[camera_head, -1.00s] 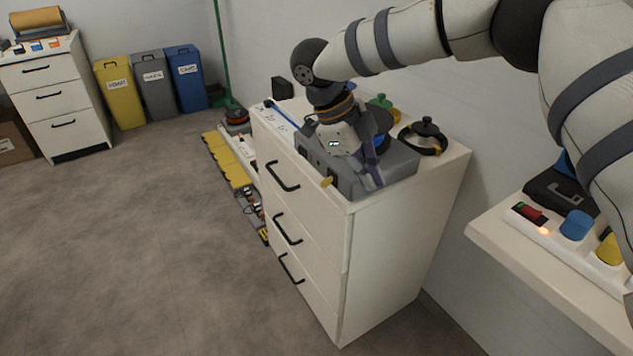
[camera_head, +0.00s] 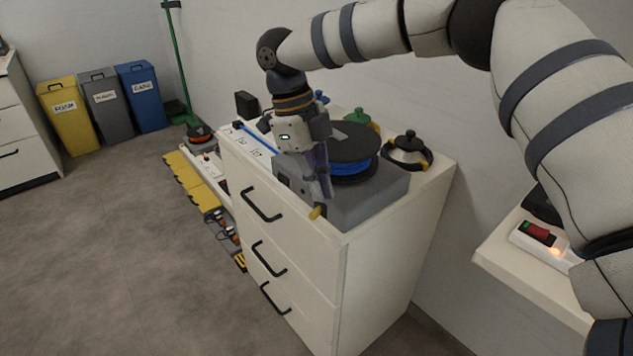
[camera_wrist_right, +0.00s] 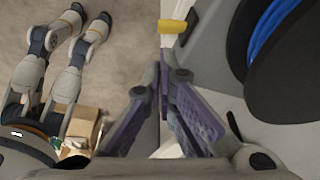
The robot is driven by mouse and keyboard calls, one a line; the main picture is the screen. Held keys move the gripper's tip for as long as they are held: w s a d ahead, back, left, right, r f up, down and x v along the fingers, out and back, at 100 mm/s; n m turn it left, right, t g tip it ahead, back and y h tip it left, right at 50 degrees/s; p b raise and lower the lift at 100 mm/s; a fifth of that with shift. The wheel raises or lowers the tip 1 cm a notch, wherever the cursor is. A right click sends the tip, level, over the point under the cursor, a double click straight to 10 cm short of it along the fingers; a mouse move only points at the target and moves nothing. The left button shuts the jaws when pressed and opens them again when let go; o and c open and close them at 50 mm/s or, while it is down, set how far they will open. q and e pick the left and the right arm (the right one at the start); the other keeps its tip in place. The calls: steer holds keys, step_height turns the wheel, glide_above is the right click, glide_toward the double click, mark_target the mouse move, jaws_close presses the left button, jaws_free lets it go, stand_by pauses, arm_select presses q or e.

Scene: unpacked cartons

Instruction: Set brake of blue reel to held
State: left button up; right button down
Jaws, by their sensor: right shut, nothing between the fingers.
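The blue reel (camera_head: 352,168) has a dark round flange and sits on a grey base (camera_head: 375,198) on top of a white drawer cabinet. A yellow-tipped lever (camera_head: 316,212) sticks out at the base's front edge; its yellow end (camera_wrist_right: 173,26) also shows in the right wrist view. My right gripper (camera_head: 325,194) is shut and empty, pointing down at the front left of the reel, close to the lever. In the right wrist view the gripper (camera_wrist_right: 163,75) appears just below the yellow end, with the reel (camera_wrist_right: 264,38) to the right. My left gripper is not seen.
A blue rod (camera_head: 258,138) lies at the cabinet top's left. A white shelf (camera_head: 530,265) with a switch box is at right. Open floor lies left.

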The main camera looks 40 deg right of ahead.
mark_target(317, 213)
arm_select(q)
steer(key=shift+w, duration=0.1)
arm_select(e)
steer(key=x, duration=0.6)
